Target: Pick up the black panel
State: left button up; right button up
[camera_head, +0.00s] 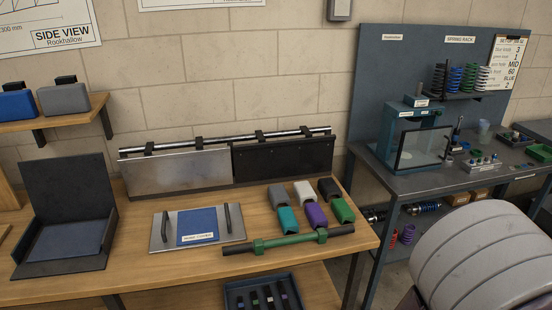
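A black rectangular panel (283,158) stands nearly upright at the back of the wooden bench, against the wall side. It is beside a silver-grey panel (175,172) of similar size on its left. A metal rail with black clamps (235,141) runs along the top of both panels. From this view I cannot tell how the black panel is fixed to the rail. Neither my left nor my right gripper is in view.
The wooden bench (140,285) also holds an open dark case (70,240), a silver plate with handles (160,235), a green-and-black bar (290,240) and several coloured blocks (316,216). A blue-grey workstation (360,95) stands right. A large grey rounded object (480,255) fills the lower right.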

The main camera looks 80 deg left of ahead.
aim_at(262, 160)
jog(key=u, duration=2.8)
jog(key=i+l, duration=0.15)
jog(key=i, duration=0.1)
